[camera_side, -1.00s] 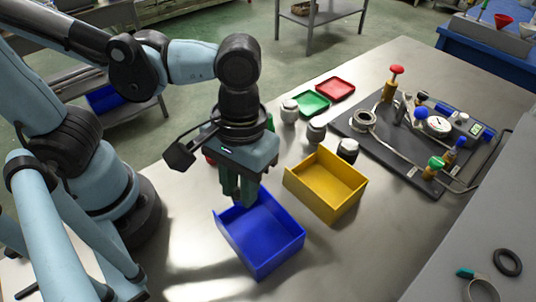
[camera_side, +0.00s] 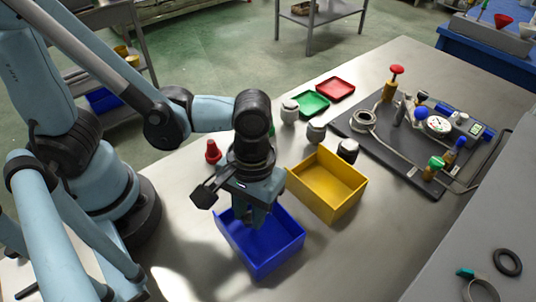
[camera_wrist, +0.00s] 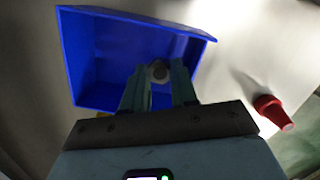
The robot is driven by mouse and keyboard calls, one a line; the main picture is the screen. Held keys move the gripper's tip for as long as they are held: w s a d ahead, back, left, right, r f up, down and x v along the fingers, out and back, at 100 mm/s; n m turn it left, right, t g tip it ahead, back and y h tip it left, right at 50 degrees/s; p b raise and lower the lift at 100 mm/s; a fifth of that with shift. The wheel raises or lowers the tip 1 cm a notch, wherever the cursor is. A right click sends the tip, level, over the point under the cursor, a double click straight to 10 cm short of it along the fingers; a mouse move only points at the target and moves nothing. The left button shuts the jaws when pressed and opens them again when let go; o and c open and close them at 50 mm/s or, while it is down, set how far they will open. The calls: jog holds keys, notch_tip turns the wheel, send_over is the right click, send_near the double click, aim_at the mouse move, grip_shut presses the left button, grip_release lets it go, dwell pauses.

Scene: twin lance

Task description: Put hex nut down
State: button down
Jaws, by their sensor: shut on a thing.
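My gripper (camera_side: 254,216) points down over the blue bin (camera_side: 286,247) in the side view, with its fingertips at or below the level of the bin's rim. In the wrist view my gripper (camera_wrist: 159,85) is shut on a small grey piece, the hex nut (camera_wrist: 159,71), held between the fingertips. The blue bin (camera_wrist: 82,62) lies beneath it there, its floor open to view. The nut's full outline is partly covered by the fingers, and it is hidden in the side view.
A yellow bin (camera_side: 338,205) stands close to the right of the blue bin. A red cone-shaped piece (camera_side: 213,152) stands behind my gripper and also shows in the wrist view (camera_wrist: 272,112). Grey-capped jars (camera_side: 316,131), green (camera_side: 311,104) and red trays (camera_side: 336,89) lie farther back.

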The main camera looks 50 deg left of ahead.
jog(key=shift+f, duration=0.75)
jog(key=shift+f, duration=0.1)
jog(key=c, duration=1.2)
grip_release()
jog(key=shift+o, duration=0.2)
jog(key=shift+w+r, duration=0.75)
jog(key=shift+r, duration=5.25)
jog(key=w+a+m+t, duration=0.2)
jog(key=w+a+t, duration=0.2)
jog(key=a, duration=0.4)
jog(key=w+a+r+m+t, duration=0.1)
jog(key=w+a+t, duration=0.3)
jog(key=a, duration=0.5)
jog(key=shift+w+a+m+t, duration=0.3)
jog(key=shift+w+m, duration=0.2)
jog(key=shift+w, duration=0.05)
